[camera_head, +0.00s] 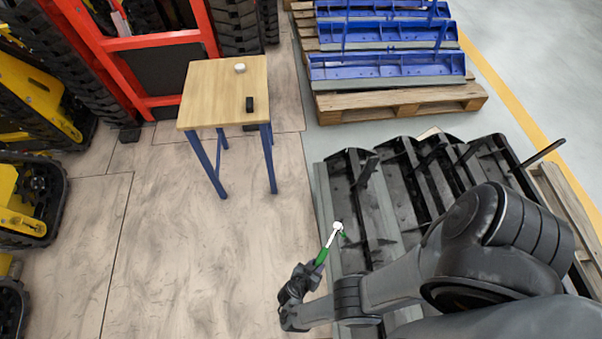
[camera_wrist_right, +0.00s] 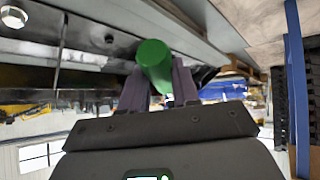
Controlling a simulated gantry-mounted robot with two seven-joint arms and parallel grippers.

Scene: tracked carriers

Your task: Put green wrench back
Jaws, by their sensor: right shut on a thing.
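The green wrench (camera_head: 321,257) has a green handle and a pale metal head that points up and to the right in the head view. My right gripper (camera_head: 304,276) is shut on its handle, near the bottom centre of the head view. In the right wrist view the rounded end of the green wrench (camera_wrist_right: 153,61) sits between the two fingers of my right gripper (camera_wrist_right: 158,82). In the head view the wrench shows over the left edge of the black metal parts; I cannot tell its height above them. My left gripper is not in view.
A small wooden table (camera_head: 215,93) with blue legs stands at upper left, bearing a white round item (camera_head: 240,68) and a black item (camera_head: 250,104). Blue metal parts (camera_head: 385,65) lie on a pallet (camera_head: 400,101) behind. Black parts (camera_head: 350,190) lie at right.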

